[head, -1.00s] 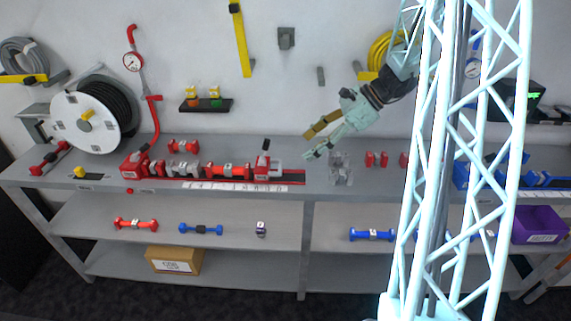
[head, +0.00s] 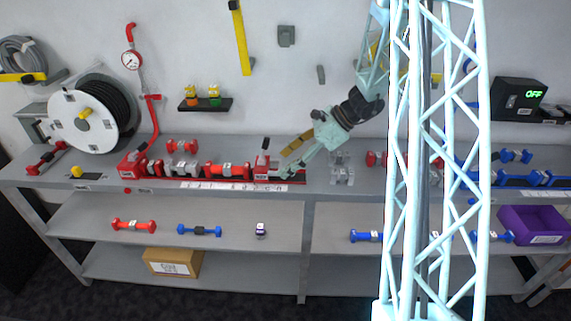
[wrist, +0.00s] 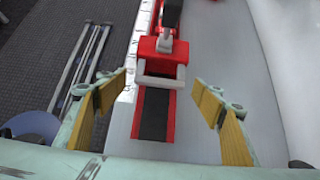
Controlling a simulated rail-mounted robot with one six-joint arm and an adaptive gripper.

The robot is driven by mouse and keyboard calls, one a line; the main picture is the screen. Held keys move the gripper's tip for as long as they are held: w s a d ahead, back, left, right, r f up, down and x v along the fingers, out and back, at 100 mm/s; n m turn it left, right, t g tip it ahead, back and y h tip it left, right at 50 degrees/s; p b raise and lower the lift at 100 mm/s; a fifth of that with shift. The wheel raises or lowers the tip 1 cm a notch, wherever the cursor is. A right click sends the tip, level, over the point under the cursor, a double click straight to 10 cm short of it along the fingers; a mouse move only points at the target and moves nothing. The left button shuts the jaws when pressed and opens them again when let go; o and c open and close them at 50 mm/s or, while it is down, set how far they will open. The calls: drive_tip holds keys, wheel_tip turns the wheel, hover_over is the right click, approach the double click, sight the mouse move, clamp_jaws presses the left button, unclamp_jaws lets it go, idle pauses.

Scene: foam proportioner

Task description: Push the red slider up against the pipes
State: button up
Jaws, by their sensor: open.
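My gripper (head: 288,167) is low at the slider's right side. In the wrist view my gripper (wrist: 161,84) is open and empty, its yellow-padded fingers on either side of the rail near the handle. I cannot tell whether they touch it.
A clear grey holder (head: 342,168) stands on the bench to the right of my gripper. A white marked strip (head: 233,186) runs along the bench's front edge. The black rail (wrist: 153,115) is bare between the fingers. A hose reel (head: 80,124) stands at the left.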

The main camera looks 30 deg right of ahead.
drive_tip(key=shift+w+a+f, duration=0.1)
drive_tip(key=shift+a+f, duration=0.05)
drive_tip(key=c, duration=1.2)
drive_tip(key=shift+o, duration=0.2)
drive_tip(key=shift+w+a, duration=0.1)
